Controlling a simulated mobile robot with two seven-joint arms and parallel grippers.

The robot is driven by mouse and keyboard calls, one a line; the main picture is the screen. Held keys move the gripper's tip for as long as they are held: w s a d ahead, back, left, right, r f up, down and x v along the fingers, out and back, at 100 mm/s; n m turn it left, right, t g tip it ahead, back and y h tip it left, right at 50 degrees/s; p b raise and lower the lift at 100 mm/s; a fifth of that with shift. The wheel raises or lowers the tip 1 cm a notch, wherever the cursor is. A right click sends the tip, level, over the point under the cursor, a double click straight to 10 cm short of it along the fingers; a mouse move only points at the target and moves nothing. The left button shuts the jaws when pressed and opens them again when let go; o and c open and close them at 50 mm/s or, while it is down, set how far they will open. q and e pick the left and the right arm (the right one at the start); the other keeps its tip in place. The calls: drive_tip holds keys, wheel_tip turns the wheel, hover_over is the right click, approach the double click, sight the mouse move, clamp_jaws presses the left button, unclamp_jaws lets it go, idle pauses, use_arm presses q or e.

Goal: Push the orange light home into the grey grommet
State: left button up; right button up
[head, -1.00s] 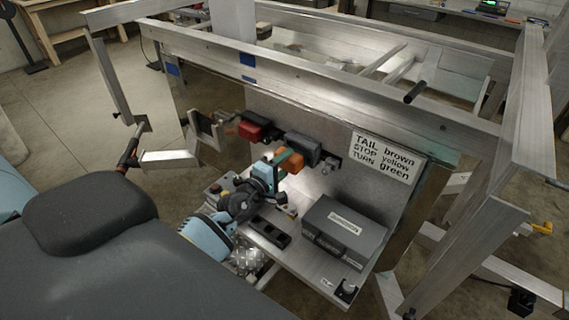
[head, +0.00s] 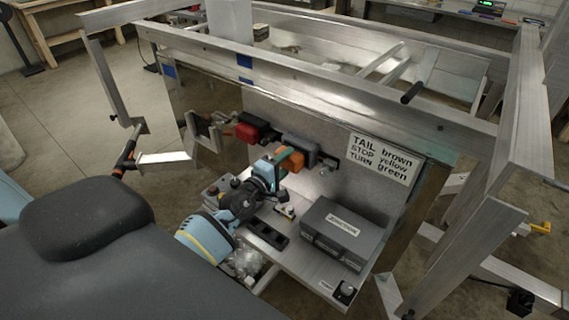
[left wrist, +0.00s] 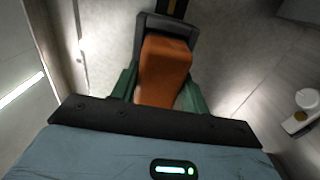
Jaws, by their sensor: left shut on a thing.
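My left gripper (head: 277,165) is shut on the orange light (head: 292,160), in front of the upright metal panel. In the left wrist view the orange light (left wrist: 165,68) sits between the green fingers of my left gripper (left wrist: 160,88). The grey grommet (head: 309,150) is on the panel right behind the light. In the left wrist view the grommet (left wrist: 167,22) frames the light's far end. The light's end is at or in the grommet's opening; how deep it sits I cannot tell. My right gripper is not in view.
A red light (head: 249,132) is on the panel to the left. A wiring label (head: 380,158) is to the right. A grey case (head: 340,232) and a black tray (head: 266,233) lie on the shelf below. An aluminium beam (head: 320,92) runs above the panel.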

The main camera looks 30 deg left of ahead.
sight(284, 163)
use_arm(q)
drive_tip(key=shift+w, duration=0.85)
drive_tip(key=o, duration=1.1)
drive_tip(key=shift+o, duration=0.2)
drive_tip(key=shift+s, duration=0.5)
drive_tip(key=s, duration=0.6)
drive_tip(key=shift+s+a, duration=0.25)
drive_tip(key=shift+s, duration=0.15)
